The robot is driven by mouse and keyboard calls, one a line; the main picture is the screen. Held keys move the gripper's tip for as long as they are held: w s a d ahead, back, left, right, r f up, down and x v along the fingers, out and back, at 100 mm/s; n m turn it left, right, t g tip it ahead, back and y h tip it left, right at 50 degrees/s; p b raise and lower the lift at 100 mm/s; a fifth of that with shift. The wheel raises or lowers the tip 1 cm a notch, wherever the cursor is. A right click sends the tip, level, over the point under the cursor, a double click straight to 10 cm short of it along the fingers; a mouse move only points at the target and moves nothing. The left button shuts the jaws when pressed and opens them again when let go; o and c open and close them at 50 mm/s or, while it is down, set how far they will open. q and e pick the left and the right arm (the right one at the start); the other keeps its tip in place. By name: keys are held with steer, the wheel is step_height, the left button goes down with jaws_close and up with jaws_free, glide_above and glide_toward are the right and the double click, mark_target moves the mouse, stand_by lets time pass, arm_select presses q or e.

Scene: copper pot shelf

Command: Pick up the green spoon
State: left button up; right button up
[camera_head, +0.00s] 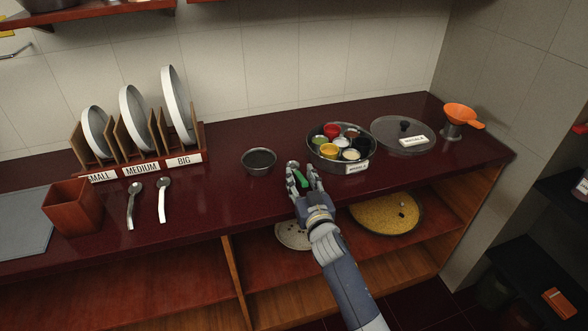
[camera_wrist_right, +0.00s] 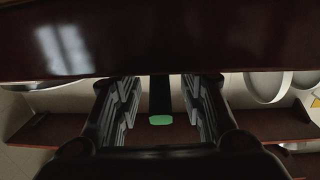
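The green spoon (camera_head: 301,179) shows only as a short green piece near the front of the dark red counter, between the fingers of my right gripper (camera_head: 304,177). In the right wrist view a green end (camera_wrist_right: 161,120) with a dark part above it sits between the two finger pads (camera_wrist_right: 162,110). Gaps show on both sides of it, so the gripper is open around it. The rest of the spoon is hidden or too dark to make out. My left gripper is not in view.
A masala box (camera_head: 341,165) with several small cups stands behind and right of the gripper, and a grey bowl (camera_head: 259,168) to its left. Two metal spoons (camera_head: 132,213) lie farther left. The counter between them and the gripper is clear. Below is an open shelf (camera_head: 265,262).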

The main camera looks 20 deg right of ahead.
jaws_close()
steer(key=shift+r, duration=0.15)
